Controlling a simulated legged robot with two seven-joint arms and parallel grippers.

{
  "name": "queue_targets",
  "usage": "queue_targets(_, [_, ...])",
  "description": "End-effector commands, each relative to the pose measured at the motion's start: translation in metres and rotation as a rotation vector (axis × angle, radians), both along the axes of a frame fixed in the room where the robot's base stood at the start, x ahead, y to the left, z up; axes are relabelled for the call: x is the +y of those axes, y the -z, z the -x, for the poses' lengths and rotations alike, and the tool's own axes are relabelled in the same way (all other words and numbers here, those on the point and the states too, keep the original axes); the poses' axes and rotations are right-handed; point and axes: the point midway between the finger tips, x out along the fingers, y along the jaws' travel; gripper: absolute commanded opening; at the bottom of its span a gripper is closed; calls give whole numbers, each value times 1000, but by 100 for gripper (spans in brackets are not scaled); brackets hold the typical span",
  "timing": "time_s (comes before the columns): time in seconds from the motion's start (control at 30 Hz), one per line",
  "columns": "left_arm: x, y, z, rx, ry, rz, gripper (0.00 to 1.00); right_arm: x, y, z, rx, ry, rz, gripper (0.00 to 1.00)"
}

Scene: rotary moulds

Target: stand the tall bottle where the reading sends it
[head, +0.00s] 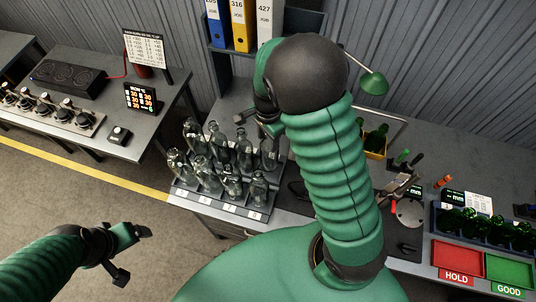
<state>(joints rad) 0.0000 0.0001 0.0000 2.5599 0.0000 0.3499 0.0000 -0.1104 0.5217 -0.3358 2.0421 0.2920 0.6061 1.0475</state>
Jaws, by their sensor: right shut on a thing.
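Several clear glass bottles (205,170) stand in a labelled rack (225,207) on the middle bench. My right arm arches over the bench. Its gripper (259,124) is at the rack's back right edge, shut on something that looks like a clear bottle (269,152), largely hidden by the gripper. I cannot tell which bottle is the tall one. A display marked mm (452,198) stands on the right; its figure is not readable. A red HOLD tray (456,276) and a green GOOD tray (509,289) lie at the right front. My left gripper (136,257) is open and empty over the floor.
Green bottles (480,226) stand in a dark crate behind the trays. Floor between is clear.

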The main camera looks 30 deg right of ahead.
Motion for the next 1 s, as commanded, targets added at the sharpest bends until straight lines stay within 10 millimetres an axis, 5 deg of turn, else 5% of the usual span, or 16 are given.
queue_targets(0.33, [0,-14,0,0,0,0,84,0,52,1,2,2,-1,0])
queue_targets(0.57, [0,-13,0,0,0,0,84,0,57,0,-2,1,0,0])
queue_targets(0.6, [0,-12,0,0,0,0,84,0,58,0,-1,1,0,50])
queue_targets(0.73, [0,-12,0,0,0,0,84,0,57,0,-1,1,0,67])
queue_targets(1.0, [0,-12,0,0,0,0,84,0,57,0,-1,1,0,68])
